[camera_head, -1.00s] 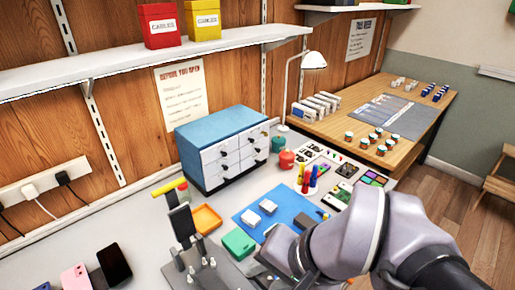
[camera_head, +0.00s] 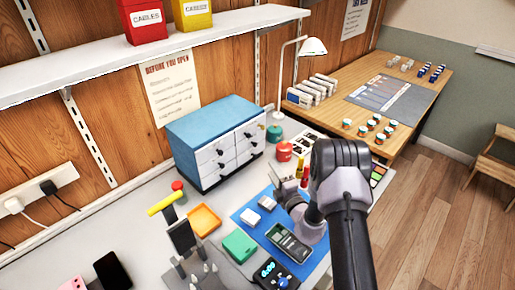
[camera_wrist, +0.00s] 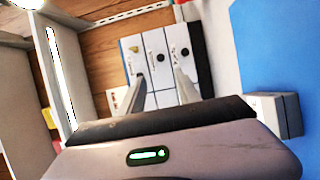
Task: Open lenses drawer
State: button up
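The drawer cabinet (camera_head: 188,126) has a blue top and several white drawer fronts (camera_head: 237,150) with dark knobs. It stands on the workbench at the wall. All drawers look shut in the head view. Labels are too small to read, so I cannot tell which is the lenses drawer. In the wrist view the drawer fronts (camera_wrist: 153,42) appear turned sideways, with dark knobs, ahead of my gripper. My gripper (camera_wrist: 161,78) is open, its two fingers apart with nothing between them. It points toward the fronts without visibly holding a knob.
An orange tray (camera_head: 204,220) and green box (camera_head: 239,245) lie in front. A red jar (camera_head: 284,152) and desk lamp (camera_head: 313,47) stand right of it. A shelf (camera_head: 150,55) hangs above.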

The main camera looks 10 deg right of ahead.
aim_at(256, 145)
jog(key=b+x, duration=0.4)
jog(key=x, duration=1)
jog(key=shift+w+a+f, duration=0.1)
jog(key=shift+a, duration=0.05)
jog(key=shift+c, duration=0.4)
grip_shut()
dwell(0.3)
